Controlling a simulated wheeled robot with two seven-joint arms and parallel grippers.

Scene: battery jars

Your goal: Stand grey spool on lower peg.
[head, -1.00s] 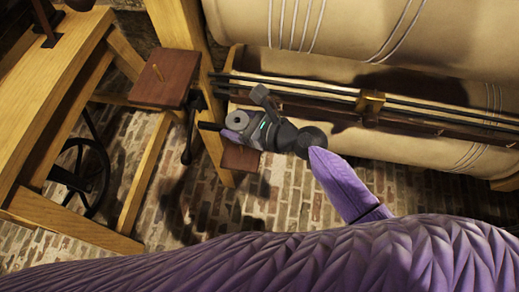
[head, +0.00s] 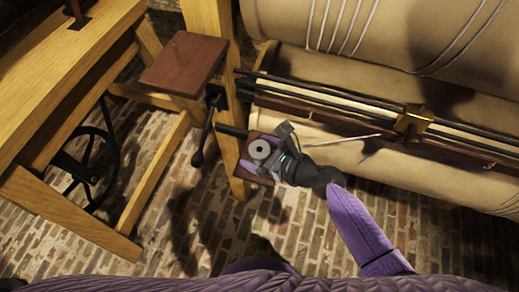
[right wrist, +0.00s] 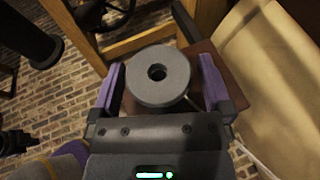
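The grey spool (head: 260,149), a round disc with a centre hole, is upright between the fingers of my right gripper (head: 266,157). The spool's underside and height over the shelf are hidden. My left gripper is out of view.
A dark lever (head: 204,132) hangs by the wooden post (head: 229,100). Dark rods and large cloth rolls (head: 430,45) lie to the right. The brick floor (head: 300,220) is below.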

